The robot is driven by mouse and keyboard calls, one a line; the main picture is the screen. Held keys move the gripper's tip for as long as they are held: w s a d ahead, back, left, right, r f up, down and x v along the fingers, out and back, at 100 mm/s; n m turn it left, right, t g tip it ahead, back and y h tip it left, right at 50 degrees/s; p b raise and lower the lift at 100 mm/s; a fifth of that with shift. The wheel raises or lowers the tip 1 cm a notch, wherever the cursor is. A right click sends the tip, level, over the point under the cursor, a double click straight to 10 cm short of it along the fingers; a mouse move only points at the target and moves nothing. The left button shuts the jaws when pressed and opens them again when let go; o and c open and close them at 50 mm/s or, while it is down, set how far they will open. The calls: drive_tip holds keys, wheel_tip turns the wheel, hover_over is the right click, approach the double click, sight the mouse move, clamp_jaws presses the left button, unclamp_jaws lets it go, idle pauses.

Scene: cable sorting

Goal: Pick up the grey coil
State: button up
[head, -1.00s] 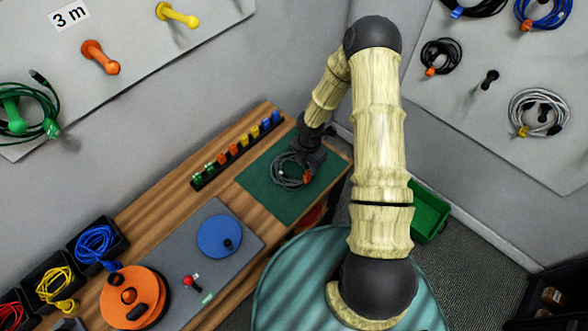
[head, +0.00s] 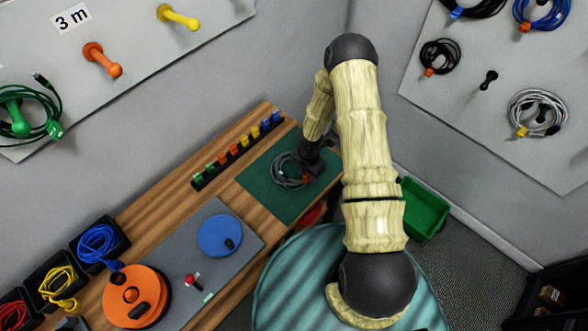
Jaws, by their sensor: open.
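The grey coil (head: 284,173) lies on the green mat (head: 262,187) near the right end of the wooden bench. A small orange piece shows at its right side, beside the fingers. My gripper (head: 303,175) is open, low over the right part of the coil. Its dark body hides part of the coil, and I cannot tell whether the fingers touch it. Another grey coil (head: 536,112) hangs on a peg of the right wall panel.
A rack of coloured clips (head: 236,150) stands behind the mat. A grey board with a blue disc (head: 220,236) and an orange reel (head: 135,297) lies to the left. Black bins (head: 98,243) hold coloured cables. A green bin (head: 424,209) is right of the bench.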

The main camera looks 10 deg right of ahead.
clamp_jaws()
drive_tip(key=shift+r, duration=0.15)
wheel_tip(320, 180, up, 10)
drive_tip(key=shift+f+b, duration=0.1)
drive_tip(key=shift+b, duration=0.25)
idle(0.3)
idle(0.3)
